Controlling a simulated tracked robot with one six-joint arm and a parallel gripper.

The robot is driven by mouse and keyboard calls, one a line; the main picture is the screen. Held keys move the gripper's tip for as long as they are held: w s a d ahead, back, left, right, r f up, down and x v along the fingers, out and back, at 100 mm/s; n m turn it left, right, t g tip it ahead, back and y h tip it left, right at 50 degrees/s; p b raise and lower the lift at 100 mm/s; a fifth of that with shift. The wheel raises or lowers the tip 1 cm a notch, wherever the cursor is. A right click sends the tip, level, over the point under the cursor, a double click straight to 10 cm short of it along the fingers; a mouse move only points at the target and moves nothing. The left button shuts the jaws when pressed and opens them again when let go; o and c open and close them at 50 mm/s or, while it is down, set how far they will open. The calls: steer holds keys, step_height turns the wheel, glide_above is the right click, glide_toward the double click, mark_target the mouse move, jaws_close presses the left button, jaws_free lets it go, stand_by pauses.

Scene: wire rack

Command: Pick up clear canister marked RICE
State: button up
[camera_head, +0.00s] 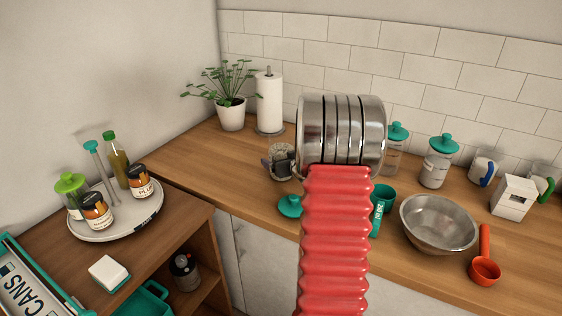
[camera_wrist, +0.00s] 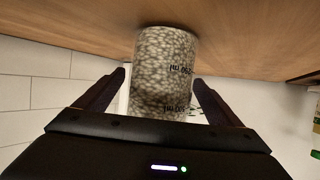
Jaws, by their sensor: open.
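A clear canister (camera_wrist: 163,72) full of pale grains stands on the wooden counter, without a lid. The wrist view shows it upside down, with millilitre marks on its side; I cannot read RICE on it. My gripper (camera_wrist: 160,82) is open, with one finger on each side of the canister and no clear grip on it. In the head view the canister (camera_head: 281,151) shows left of my arm, partly hidden by the dark gripper fingers. A teal lid (camera_head: 289,206) lies on the counter in front of it.
Two teal-lidded jars (camera_head: 438,163) stand to the right behind a metal bowl (camera_head: 438,222). A teal cup (camera_head: 382,207) is just right of my arm. A plant (camera_head: 230,112) and paper roll (camera_head: 270,102) stand behind. A round tray (camera_head: 116,224) holds bottles and jars at left.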

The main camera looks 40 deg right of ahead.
stand_by(0.4)
steer(key=c, duration=1.6)
steer(key=shift+c, duration=0.5)
steer(key=shift+r, duration=0.25)
step_height(320, 180, up, 18)
steer(key=shift+f, duration=0.25)
stand_by(0.6)
stand_by(0.9)
